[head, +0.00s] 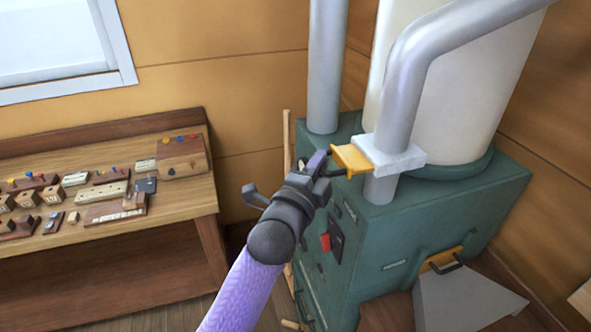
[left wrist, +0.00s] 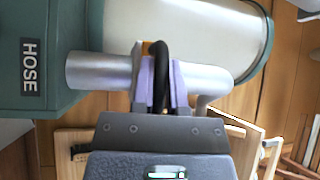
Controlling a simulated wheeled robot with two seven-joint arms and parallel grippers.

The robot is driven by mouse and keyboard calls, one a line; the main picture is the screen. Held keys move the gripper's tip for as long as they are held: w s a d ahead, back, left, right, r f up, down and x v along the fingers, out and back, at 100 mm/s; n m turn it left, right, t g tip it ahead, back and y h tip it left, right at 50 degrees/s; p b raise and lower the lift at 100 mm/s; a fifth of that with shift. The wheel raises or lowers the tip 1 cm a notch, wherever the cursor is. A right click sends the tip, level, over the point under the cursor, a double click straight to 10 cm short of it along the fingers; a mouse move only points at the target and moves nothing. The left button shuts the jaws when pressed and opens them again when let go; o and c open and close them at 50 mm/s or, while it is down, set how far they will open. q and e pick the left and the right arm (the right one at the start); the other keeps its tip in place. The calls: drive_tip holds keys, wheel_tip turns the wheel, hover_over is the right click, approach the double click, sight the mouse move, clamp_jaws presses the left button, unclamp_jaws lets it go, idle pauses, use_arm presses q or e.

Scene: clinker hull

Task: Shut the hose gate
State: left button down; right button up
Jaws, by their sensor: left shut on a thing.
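The hose gate is a yellow sliding plate (head: 351,159) with a black loop handle. The plate sticks out to the left of a pale grey housing (head: 398,156) on a grey pipe. My left gripper (head: 321,166) is shut on the black handle (left wrist: 158,76), at the plate's outer end. In the left wrist view, the handle stands between my two lavender fingers (left wrist: 160,82). The fingers hide much of the plate there. A "HOSE" label (left wrist: 30,67) is on the green casing beside the pipe. My right gripper is not in view.
The green machine (head: 400,225) carries a large cream drum (head: 455,95) and another grey pipe (head: 326,70). A second yellow plate (head: 440,258) with a black handle is low on its right. A wooden bench (head: 110,235) with several small items stands left.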

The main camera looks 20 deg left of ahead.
use_arm(q)
drive_tip(key=shift+w+d+f, duration=0.15)
drive_tip(key=shift+w+d, duration=0.55)
drive_tip(key=shift+d, duration=0.35)
drive_tip(key=c, duration=1.1)
unclamp_jaws()
drive_tip(key=o, duration=0.4)
drive_tip(key=shift+w+d, duration=0.1)
drive_tip(key=shift+d, duration=0.1)
drive_tip(key=shift+o, duration=0.2)
drive_tip(key=shift+a, duration=0.1)
drive_tip(key=v, duration=1)
drive_tip(key=shift+b, duration=0.4)
